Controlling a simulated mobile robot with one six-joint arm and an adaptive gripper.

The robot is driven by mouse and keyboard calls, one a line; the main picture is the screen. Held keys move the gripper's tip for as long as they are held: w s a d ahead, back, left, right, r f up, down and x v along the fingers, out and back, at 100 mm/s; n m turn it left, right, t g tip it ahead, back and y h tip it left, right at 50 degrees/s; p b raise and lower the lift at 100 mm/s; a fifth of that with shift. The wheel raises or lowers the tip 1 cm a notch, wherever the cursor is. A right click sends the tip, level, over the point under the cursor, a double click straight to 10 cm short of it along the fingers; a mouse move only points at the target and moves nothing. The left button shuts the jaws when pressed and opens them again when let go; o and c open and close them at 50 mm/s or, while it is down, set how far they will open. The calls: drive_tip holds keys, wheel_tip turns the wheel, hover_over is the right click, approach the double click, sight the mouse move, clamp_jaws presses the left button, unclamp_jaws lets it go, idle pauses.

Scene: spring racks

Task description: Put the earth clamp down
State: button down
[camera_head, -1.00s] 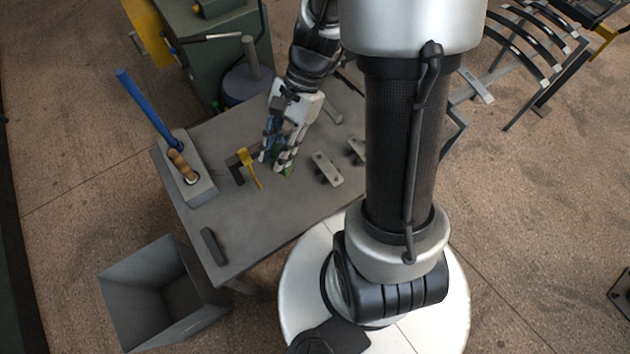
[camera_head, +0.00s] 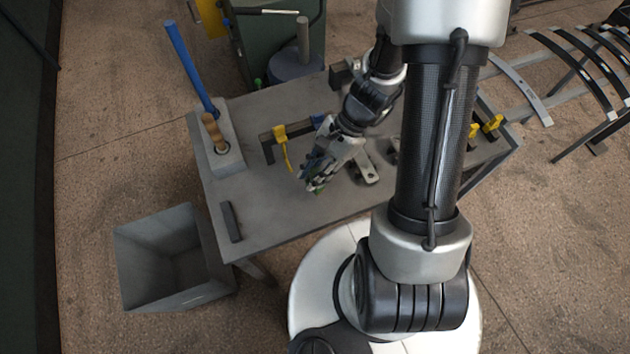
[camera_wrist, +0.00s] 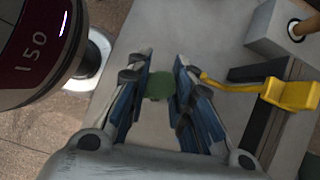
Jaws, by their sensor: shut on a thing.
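My gripper (camera_head: 316,182) is over the middle of the grey workbench (camera_head: 265,200), pointing down and tilted. Its blue-padded fingers are shut on a small green thing (camera_wrist: 160,86), which I take to be the earth clamp. A bit of green (camera_head: 318,190) also shows at the fingertips in the head view. Most of it is hidden by the fingers, and I cannot tell whether it touches the bench top. A black bar clamp with a yellow handle (camera_head: 283,148) lies just behind and left of my gripper; its yellow part (camera_wrist: 290,94) is right of the fingers in the wrist view.
A grey block (camera_head: 218,152) with a blue-handled tool and a wooden handle stands at the bench's left. A dark bar (camera_head: 231,222) lies at the front left. A drilled metal plate (camera_head: 367,172) is right of my gripper. A grey bin (camera_head: 160,262) stands on the floor.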

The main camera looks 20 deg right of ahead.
wheel_tip(320, 180, down, 4)
drive_tip(key=shift+f+b, duration=0.1)
drive_tip(key=shift+b, duration=0.65)
drive_tip(key=c, duration=1.9)
unclamp_jaws()
drive_tip(key=shift+f, duration=0.1)
drive_tip(key=o, duration=0.5)
